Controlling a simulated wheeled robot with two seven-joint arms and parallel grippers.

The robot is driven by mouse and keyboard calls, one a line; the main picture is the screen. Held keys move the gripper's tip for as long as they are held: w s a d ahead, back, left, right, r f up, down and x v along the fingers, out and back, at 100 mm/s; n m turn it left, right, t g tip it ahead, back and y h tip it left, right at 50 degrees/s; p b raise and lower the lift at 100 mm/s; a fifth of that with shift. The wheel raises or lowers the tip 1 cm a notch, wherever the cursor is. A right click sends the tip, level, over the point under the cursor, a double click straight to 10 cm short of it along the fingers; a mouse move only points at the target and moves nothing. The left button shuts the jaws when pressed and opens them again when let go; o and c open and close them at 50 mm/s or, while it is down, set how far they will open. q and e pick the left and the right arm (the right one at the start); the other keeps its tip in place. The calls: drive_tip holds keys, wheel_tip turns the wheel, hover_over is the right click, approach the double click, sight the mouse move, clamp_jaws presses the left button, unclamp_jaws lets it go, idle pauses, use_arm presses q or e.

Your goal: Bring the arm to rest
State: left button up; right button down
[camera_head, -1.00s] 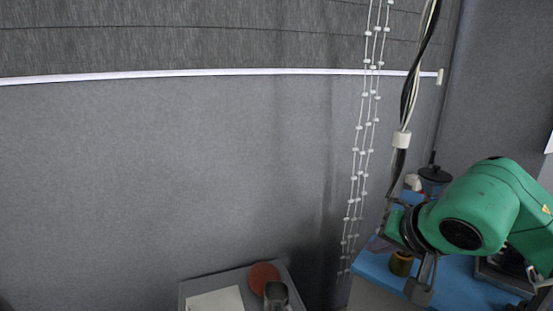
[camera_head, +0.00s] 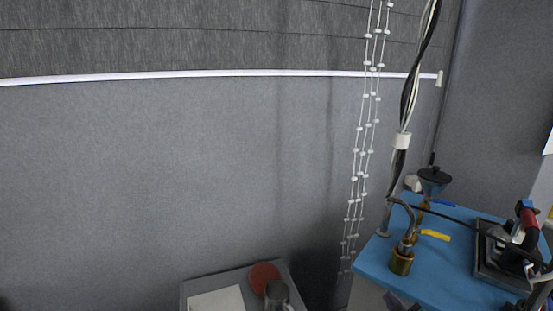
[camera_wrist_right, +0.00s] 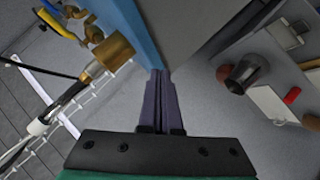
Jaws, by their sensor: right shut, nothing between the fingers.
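My right gripper (camera_head: 401,303) shows only as dark purple fingertips at the bottom edge of the head view, in front of the blue table's near edge. In the right wrist view its two purple fingers (camera_wrist_right: 159,78) lie side by side, shut with nothing between them. They point along the gap beside the blue tabletop (camera_wrist_right: 140,35). The rest of the right arm is out of the head view. My left gripper is not in view.
The blue table (camera_head: 445,275) carries a brass fitting with hoses (camera_head: 401,262) and an iron (camera_head: 524,228) on a dark stand. A grey table (camera_head: 195,290) holds a red-brown disc (camera_head: 264,275) and a metal cup (camera_head: 277,294). White bead chains (camera_head: 361,150) hang between them.

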drive_tip(key=s+a+f+m+g+y, duration=0.2)
drive_tip(key=s+f+m+g, duration=0.55)
drive_tip(key=s+f, duration=0.9)
drive_tip(key=s+f+n+g, duration=0.2)
drive_tip(key=s+f+g, duration=0.1)
drive_tip(key=f, duration=2.2)
drive_tip(key=s+d+f+g, duration=0.1)
drive_tip(key=s+d+f, duration=0.2)
drive_tip(key=s+f, duration=0.9)
drive_tip(key=s, duration=0.3)
drive_tip(key=shift+s+f+b, duration=0.4)
